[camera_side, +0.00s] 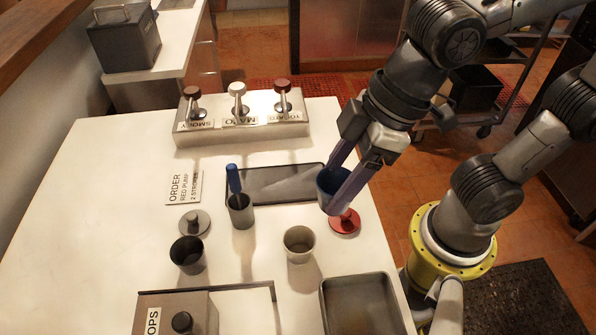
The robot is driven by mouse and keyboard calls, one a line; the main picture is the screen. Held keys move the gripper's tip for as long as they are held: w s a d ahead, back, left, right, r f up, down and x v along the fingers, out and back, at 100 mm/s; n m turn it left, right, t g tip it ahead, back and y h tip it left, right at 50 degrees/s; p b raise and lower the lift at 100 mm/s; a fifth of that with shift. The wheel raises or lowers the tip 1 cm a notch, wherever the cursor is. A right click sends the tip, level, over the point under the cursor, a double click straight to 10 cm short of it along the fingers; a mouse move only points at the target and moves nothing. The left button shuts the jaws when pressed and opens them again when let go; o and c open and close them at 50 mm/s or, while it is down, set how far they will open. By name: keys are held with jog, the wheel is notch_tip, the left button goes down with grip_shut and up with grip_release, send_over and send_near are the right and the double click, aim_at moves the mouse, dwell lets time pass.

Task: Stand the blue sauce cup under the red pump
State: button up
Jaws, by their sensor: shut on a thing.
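My gripper (337,188) is shut on the blue sauce cup (328,183) and holds it upright, apparently above the table at the right end of the dark tray. Its fingers hide part of the cup. The pump stand (240,128) is at the back of the table, away from the cup. The red pump (282,88) is its right one, with a dark red knob. The white pump (238,92) is in the middle and a brownish-red pump (193,95) is at left.
Near the gripper are a dark tray (270,183), a red-knobbed lid (345,223) and a pale cup (299,243). A cup with a blue-handled tool (240,210), a dark cup (187,255) and a grey lid (194,222) stand left. An order card (184,188) reads red pump, 2 strokes.

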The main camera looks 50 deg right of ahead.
jog(key=shift+w+m, duration=0.1)
jog(key=shift+m, duration=0.6)
jog(key=shift+w+d+f+m+t+h, duration=0.2)
jog(key=shift+d+m+t+h, duration=0.15)
jog(key=shift+m, duration=0.25)
jog(key=w+d+f+m+h, duration=0.1)
jog(key=d+f+m, duration=0.2)
jog(key=d+m, duration=0.2)
jog(key=d+f+m+h, duration=0.2)
jog(key=d+f+m, duration=0.2)
jog(key=d+m, duration=0.1)
jog(key=w+d+f+m+h, duration=0.1)
jog(key=d+f+m+h, duration=0.1)
jog(key=d+f+m, duration=0.1)
jog(key=shift+w+d+f+m+h, duration=0.2)
jog(key=shift+d+m, duration=0.25)
jog(key=shift+d, duration=0.25)
jog(key=shift+w+d+f+m+h, duration=0.1)
jog(key=shift+w+d+f+m, duration=0.1)
jog(key=shift+d+m, duration=0.35)
jog(key=shift+d, duration=0.25)
jog(key=w, duration=0.4)
jog(key=w+a, duration=0.1)
jog(key=w, duration=0.9)
jog(key=shift+a, duration=0.2)
jog(key=w, duration=0.2)
jog(key=w+f, duration=0.1)
jog(key=shift+w+a, duration=0.2)
jog(key=shift+w, duration=0.2)
jog(key=shift+f, duration=0.25)
